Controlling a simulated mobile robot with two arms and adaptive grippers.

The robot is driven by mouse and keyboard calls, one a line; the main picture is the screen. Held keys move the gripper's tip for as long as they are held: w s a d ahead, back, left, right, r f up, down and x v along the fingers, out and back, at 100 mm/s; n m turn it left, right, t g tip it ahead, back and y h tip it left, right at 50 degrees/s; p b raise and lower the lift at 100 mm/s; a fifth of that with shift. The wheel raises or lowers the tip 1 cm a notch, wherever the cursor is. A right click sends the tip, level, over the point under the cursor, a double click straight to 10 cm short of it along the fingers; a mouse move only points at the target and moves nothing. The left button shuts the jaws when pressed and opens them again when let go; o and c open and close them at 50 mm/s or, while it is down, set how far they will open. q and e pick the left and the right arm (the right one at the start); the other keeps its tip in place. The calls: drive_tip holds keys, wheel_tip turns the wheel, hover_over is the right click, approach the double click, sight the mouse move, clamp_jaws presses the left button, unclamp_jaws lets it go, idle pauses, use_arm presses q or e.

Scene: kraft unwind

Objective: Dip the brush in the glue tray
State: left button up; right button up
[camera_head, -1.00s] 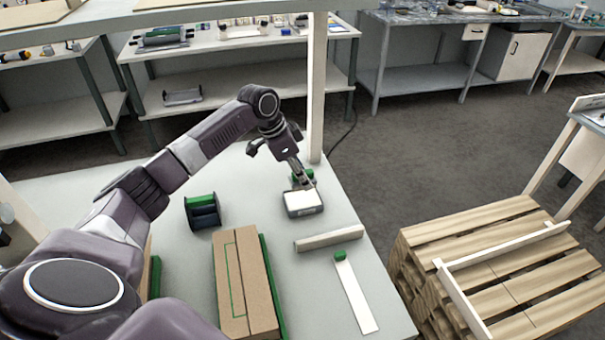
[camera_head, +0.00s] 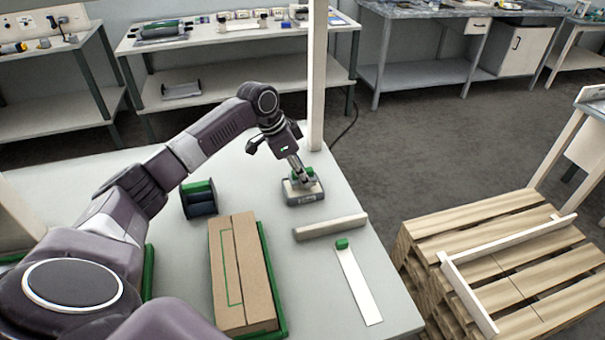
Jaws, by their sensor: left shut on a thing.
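The glue tray (camera_head: 306,198), a small grey box with a pale top, stands near the far right corner of the table. My left gripper (camera_head: 299,176) points down over it and is shut on the brush. The brush is small and mostly hidden by the fingers; a green part (camera_head: 310,171) shows beside them. The brush end is at or just above the tray's pale top; I cannot tell whether it touches. My right gripper is not in view.
A pale bar (camera_head: 331,227) and a white strip with a green end (camera_head: 360,287) lie in front of the tray. A green and black holder (camera_head: 199,199) and a cardboard piece (camera_head: 238,270) are to the left. A post (camera_head: 318,80) rises behind the tray.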

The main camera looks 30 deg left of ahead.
sight(306, 169)
use_arm(q)
drive_tip(key=shift+f, duration=0.65)
idle(1.2)
wheel_tip(306, 169, up, 5)
drive_tip(key=p, duration=0.5)
idle(0.6)
